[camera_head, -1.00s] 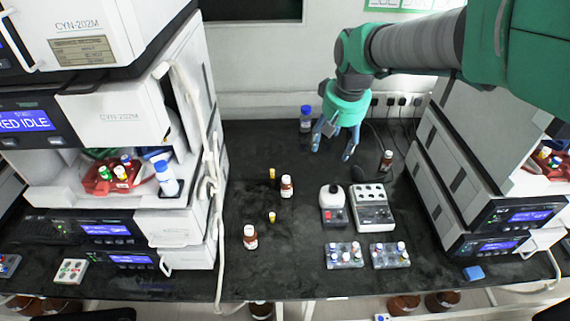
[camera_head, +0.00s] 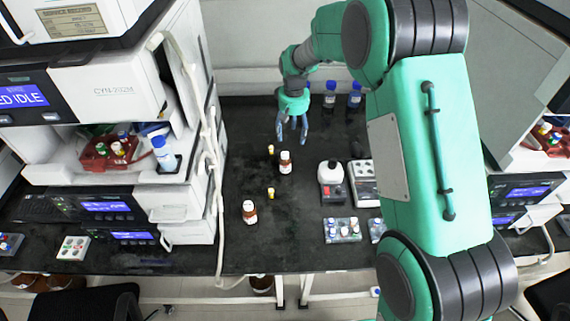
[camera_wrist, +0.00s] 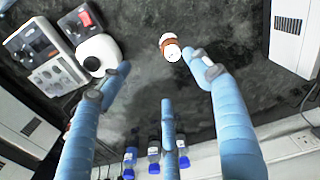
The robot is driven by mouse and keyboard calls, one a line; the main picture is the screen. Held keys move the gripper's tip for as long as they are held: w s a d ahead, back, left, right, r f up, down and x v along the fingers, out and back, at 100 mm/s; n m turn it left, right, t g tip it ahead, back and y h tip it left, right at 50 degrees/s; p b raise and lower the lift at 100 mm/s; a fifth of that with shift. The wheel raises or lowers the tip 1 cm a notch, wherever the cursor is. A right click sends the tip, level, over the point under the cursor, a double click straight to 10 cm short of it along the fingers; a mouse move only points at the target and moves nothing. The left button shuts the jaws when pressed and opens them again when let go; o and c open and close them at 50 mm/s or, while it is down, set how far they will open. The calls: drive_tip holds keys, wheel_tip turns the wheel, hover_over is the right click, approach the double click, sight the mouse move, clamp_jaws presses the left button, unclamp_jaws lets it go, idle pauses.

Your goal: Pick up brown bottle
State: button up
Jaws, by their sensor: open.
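Two brown bottles with white caps and pale labels stand upright on the black bench in the head view. One brown bottle (camera_head: 286,163) is near the middle, and the other brown bottle (camera_head: 250,211) is nearer the front left. My gripper (camera_head: 292,138) is open and empty, pointing down just behind the middle bottle and apart from it. In the wrist view, one brown bottle (camera_wrist: 169,46) shows from above, beyond and between the spread fingers of my gripper (camera_wrist: 160,68). I cannot tell for certain which bottle this is.
Small yellow-topped vials (camera_head: 270,193) stand by the bottles. A white-topped device (camera_head: 331,172) and a vial rack (camera_head: 342,230) are to the right. Blue-capped bottles (camera_head: 330,95) stand at the back. Instrument stacks (camera_head: 120,90) wall the left. My arm hides the right bench.

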hover_over(286, 154)
drive_tip(key=shift+g, duration=0.3)
wheel_tip(286, 154, down, 7)
drive_tip(key=shift+w+f, duration=0.1)
drive_tip(key=shift+w, duration=0.05)
drive_tip(key=shift+f, duration=0.1)
wheel_tip(286, 154, down, 8)
drive_tip(key=shift+f+b, duration=0.2)
drive_tip(key=shift+b, duration=0.65)
drive_tip(key=shift+a+f+b, duration=0.15)
drive_tip(key=shift+f+b, duration=0.7)
drive_tip(key=shift+f, duration=1.75)
drive_tip(key=shift+c, duration=0.5)
